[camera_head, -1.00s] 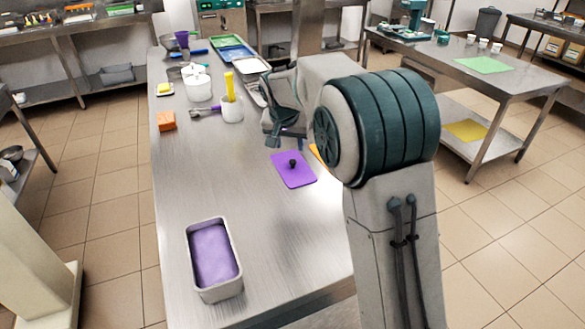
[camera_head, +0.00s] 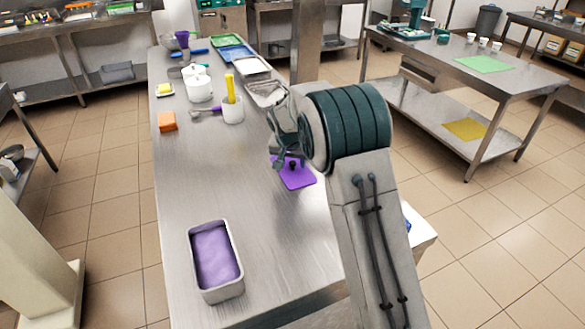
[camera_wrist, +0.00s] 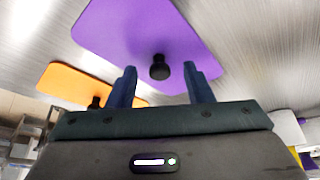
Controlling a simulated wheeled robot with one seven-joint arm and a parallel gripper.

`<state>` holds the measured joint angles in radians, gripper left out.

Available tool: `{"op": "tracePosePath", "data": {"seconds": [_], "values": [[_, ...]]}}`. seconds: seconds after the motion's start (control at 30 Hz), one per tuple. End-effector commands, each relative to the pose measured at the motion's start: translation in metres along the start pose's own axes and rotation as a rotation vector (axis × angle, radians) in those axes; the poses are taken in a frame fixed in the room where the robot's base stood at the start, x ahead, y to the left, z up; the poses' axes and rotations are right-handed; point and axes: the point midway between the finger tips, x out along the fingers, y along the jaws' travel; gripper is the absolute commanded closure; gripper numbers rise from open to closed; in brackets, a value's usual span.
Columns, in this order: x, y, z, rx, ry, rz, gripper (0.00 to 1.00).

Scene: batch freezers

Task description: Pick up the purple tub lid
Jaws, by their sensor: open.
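The purple tub lid (camera_head: 297,176) lies flat on the steel table, with a small black knob at its middle. In the wrist view the purple lid (camera_wrist: 140,25) fills the upper middle, and its black knob (camera_wrist: 159,67) shows between and just beyond my two fingertips. My gripper (camera_head: 285,161) is at the lid's far edge in the head view, partly covering it. In the wrist view my gripper (camera_wrist: 162,80) is open and empty, with the fingers apart on either side of the knob's line. I cannot tell whether they touch the lid.
An orange lid (camera_wrist: 75,82) with a black knob lies beside the purple one. A metal tub (camera_head: 216,262) of purple contents stands near the table's front. White containers (camera_head: 200,88), an orange block (camera_head: 167,121) and trays (camera_head: 238,52) stand farther back. The table's middle is bare.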

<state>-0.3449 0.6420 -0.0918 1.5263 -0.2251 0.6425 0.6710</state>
Motion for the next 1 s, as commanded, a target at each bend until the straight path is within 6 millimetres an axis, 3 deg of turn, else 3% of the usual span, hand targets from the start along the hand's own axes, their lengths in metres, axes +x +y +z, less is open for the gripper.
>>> {"op": "tracePosePath", "data": {"seconds": [0.1,0.27,0.67,0.97,1.0], "values": [[0.000,0.000,0.000,0.000,0.000,0.000,0.57],[0.000,0.000,0.000,0.000,0.000,0.000,1.00],[-0.004,0.000,-0.002,0.000,0.002,-0.001,1.00],[-0.039,-0.001,-0.017,0.002,0.004,-0.003,1.00],[-0.043,0.009,-0.018,0.005,0.003,-0.001,1.00]]}}
